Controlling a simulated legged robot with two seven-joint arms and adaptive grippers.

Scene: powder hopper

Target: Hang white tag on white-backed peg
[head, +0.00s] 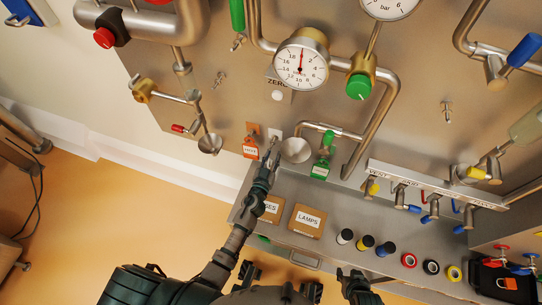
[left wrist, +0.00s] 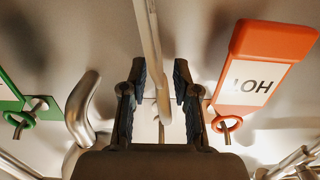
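My left gripper (head: 273,146) is at the panel, in front of the white-backed peg, whose white backing (head: 276,132) shows just above it. In the left wrist view its two fingers (left wrist: 160,75) stand apart, one on each side of a pale strip (left wrist: 153,45), which looks like the white tag seen edge-on. Small gaps show between strip and fingers. A thin peg (left wrist: 161,132) shows just below the strip; whether the tag's ring is around it I cannot tell. My right gripper (head: 355,277) is low in the head view, empty, with its fingers apart.
An orange tag (head: 251,151) hangs just left of my left gripper, close by; a green tag (head: 320,170) hangs to the right. The shelf below holds brown boxes (head: 307,220) and tape rolls (head: 431,267).

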